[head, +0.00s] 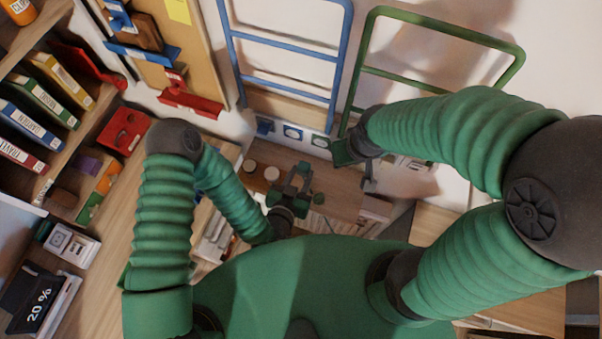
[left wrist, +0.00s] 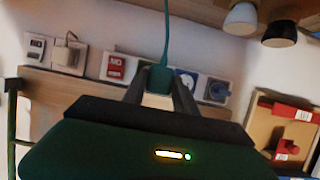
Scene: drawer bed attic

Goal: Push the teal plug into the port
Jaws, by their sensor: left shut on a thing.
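My left gripper (left wrist: 158,88) is shut on the teal plug (left wrist: 159,79), which shows between the two dark fingers in the left wrist view. A teal cable runs up from the plug. Behind it is a wall strip with several outlet plates. One plate (left wrist: 187,80) is partly hidden by the plug and fingers, so I cannot tell which port lines up or whether the plug touches it. In the head view my left gripper (head: 290,190) is low in front of the strip. My right gripper (head: 348,152) is near the strip's right end; its jaws are unclear.
A blue rack (head: 333,75) and a green rack (head: 445,36) stand against the wall. Binders fill the left shelf.

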